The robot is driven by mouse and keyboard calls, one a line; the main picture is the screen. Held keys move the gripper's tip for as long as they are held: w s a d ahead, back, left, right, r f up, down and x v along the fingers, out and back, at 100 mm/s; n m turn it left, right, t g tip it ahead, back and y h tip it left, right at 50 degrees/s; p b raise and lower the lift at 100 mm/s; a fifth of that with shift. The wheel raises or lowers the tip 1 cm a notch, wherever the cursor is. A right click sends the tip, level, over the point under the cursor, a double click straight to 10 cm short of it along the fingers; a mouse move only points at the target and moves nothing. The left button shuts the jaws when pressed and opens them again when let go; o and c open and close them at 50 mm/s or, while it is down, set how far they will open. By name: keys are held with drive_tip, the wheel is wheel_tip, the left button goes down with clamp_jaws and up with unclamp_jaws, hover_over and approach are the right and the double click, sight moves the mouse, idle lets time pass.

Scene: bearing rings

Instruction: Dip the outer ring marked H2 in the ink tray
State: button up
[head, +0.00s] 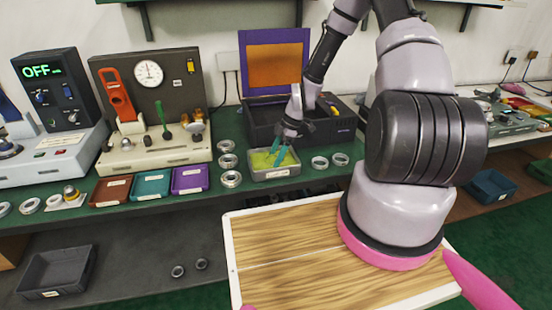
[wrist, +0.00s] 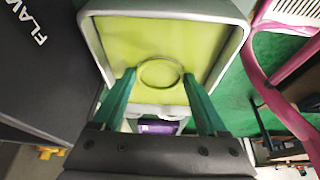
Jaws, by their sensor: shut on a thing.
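The ink tray (head: 276,174) is a small grey tray of yellow-green ink on the bench, with a label on its front. It also shows in the wrist view (wrist: 238,50). My gripper (head: 279,156) reaches down into it with teal fingers. In the wrist view my gripper (wrist: 159,73) is shut on a ring (wrist: 160,89), one fingertip at each side. The ring lies at the ink surface and looks yellow-green like the ink; how deep it sits is hard to tell. Its marking cannot be read.
Several loose rings (head: 231,179) stand left of the tray, and two rings (head: 320,162) lie right of it. A dark case with a raised purple lid (head: 273,38) stands behind. Brown, teal and purple bins (head: 190,180) and a dial gauge unit (head: 148,73) are at left.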

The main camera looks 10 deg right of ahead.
drive_tip(key=shift+r, duration=3.65)
